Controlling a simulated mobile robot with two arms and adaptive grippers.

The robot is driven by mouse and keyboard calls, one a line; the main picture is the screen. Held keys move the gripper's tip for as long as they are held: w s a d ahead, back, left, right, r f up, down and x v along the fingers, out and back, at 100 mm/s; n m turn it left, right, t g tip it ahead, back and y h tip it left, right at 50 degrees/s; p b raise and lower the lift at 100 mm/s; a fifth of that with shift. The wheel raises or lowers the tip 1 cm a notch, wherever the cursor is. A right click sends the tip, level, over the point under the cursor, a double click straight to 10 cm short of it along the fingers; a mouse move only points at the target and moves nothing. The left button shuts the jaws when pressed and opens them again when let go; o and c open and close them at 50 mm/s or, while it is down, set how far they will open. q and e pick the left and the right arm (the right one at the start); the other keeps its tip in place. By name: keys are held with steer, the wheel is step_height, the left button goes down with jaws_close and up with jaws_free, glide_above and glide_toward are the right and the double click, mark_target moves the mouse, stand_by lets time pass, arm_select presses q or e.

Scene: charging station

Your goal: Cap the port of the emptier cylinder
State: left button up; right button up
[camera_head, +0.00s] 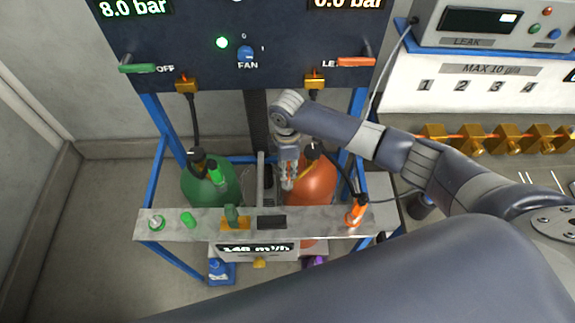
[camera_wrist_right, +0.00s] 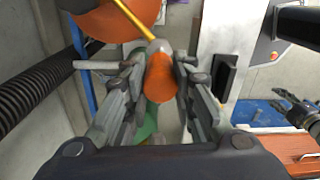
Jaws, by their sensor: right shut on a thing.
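The green cylinder (camera_head: 200,190) stands at the left of the blue frame and the orange cylinder (camera_head: 312,182) at the right. The left display (camera_head: 134,8) reads 8.0 bar; the right display (camera_head: 345,4) is cut off but seems to read 0.0 bar. My right gripper (camera_head: 288,183) is beside the orange cylinder. In the right wrist view it is shut on an orange cap-like piece (camera_wrist_right: 160,80) with a grey end. The orange cylinder (camera_wrist_right: 115,18) shows at that view's top; its port is not clear. My left gripper (camera_wrist_right: 283,104) looks open and empty there.
Brass fittings (camera_head: 470,138) line the right bench. My arm links cover the lower right.

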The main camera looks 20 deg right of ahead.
steer(key=shift+p, duration=0.9)
stand_by(1.1)
steer(key=shift+f+b, duration=1.8)
steer(key=shift+f, duration=0.9)
steer(key=o, duration=0.9)
steer(key=shift+r, duration=0.1)
step_height(320, 180, up, 12)
